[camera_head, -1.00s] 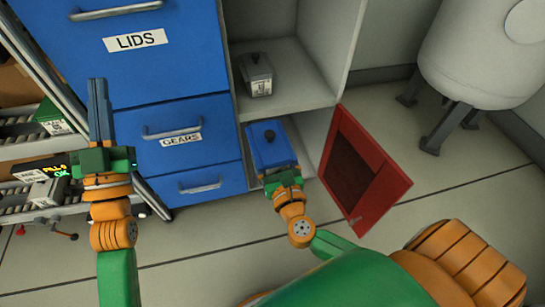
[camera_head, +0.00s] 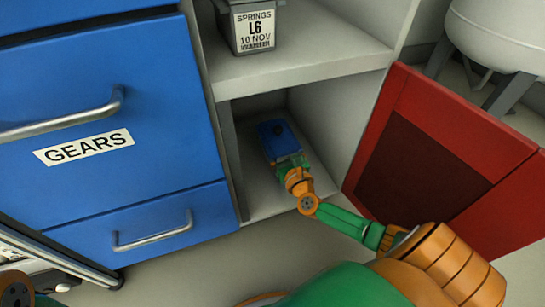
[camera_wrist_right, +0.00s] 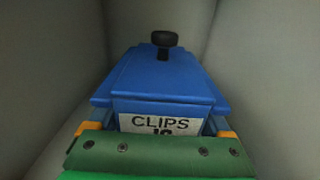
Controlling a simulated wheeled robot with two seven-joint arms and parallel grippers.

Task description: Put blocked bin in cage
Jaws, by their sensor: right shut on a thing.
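A blue lidded bin (camera_head: 277,135) with a black knob is inside the lower cabinet compartment, whose red mesh door (camera_head: 425,165) stands open to the right. In the right wrist view the blue bin (camera_wrist_right: 160,80) shows a white label reading CLIPS, partly cut off by the gripper. My right gripper (camera_head: 296,165) is shut on the near, labelled end of the bin, with its arm reaching in from the front. Whether the bin touches the compartment floor is hard to tell. My left gripper is out of view; only a bit of orange arm shows at the lower left.
Blue drawers (camera_head: 75,120), one labelled GEARS, stand left of the compartment. Grey walls lie close on both sides of the blue bin. A white tank (camera_head: 500,35) stands behind the door.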

